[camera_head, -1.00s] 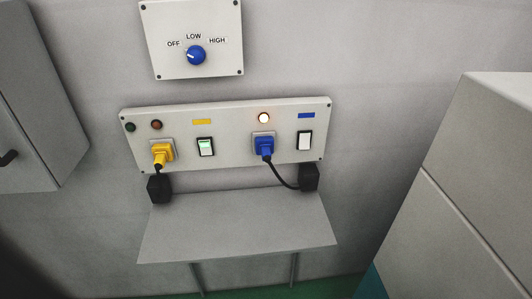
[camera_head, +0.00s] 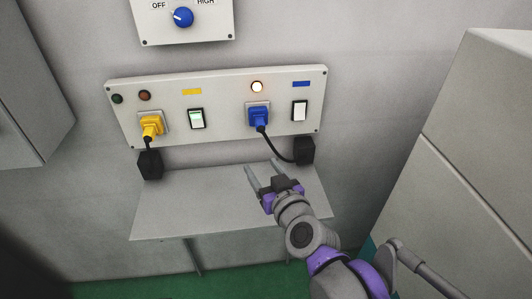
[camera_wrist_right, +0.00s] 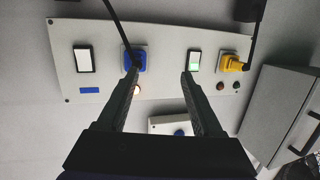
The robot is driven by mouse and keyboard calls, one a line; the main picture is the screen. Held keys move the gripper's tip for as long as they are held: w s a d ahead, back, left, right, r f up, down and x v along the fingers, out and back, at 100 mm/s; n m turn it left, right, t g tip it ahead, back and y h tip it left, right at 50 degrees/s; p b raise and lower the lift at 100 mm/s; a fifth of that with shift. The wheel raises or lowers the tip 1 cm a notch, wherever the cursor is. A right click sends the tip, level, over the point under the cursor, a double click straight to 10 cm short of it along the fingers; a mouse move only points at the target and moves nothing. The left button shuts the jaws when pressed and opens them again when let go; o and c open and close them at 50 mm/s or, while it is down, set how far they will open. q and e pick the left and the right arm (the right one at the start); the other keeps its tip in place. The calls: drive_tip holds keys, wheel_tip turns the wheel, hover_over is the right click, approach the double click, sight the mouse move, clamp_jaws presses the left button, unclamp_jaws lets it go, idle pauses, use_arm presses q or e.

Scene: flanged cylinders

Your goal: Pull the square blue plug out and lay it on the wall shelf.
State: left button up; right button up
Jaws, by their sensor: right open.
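The square blue plug (camera_head: 258,117) sits in its socket on the wall panel (camera_head: 225,133), with a black cable running to a black box at the lower right. It also shows in the right wrist view (camera_wrist_right: 134,60), near the tip of one finger. The wall shelf (camera_head: 165,215) lies below the panel and its visible top is bare. My right gripper (camera_head: 263,167) is open and empty, over the shelf and below the blue plug. In the right wrist view its fingers (camera_wrist_right: 160,75) are spread wide apart. My left gripper is not in view.
A yellow plug (camera_head: 151,127) sits in the panel's left socket. Rocker switches (camera_head: 197,118) and lamps (camera_head: 257,87) are on the same panel. A knob plate (camera_head: 183,18) is above. Grey cabinets stand at left (camera_head: 30,90) and right (camera_head: 470,130).

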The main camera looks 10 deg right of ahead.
sight(259, 119)
drive_tip(key=w+h, duration=0.1)
drive_tip(key=w, duration=0.4)
drive_tip(key=w+r+m+t+h, duration=0.1)
drive_tip(key=w, duration=0.4)
drive_tip(key=w+r+m+t+h, duration=0.1)
drive_tip(key=w, duration=0.4)
drive_tip(key=shift+w+d+r+h, duration=0.15)
drive_tip(key=shift+d+r+h, duration=0.05)
drive_tip(key=shift+d+h, duration=0.2)
clamp_jaws()
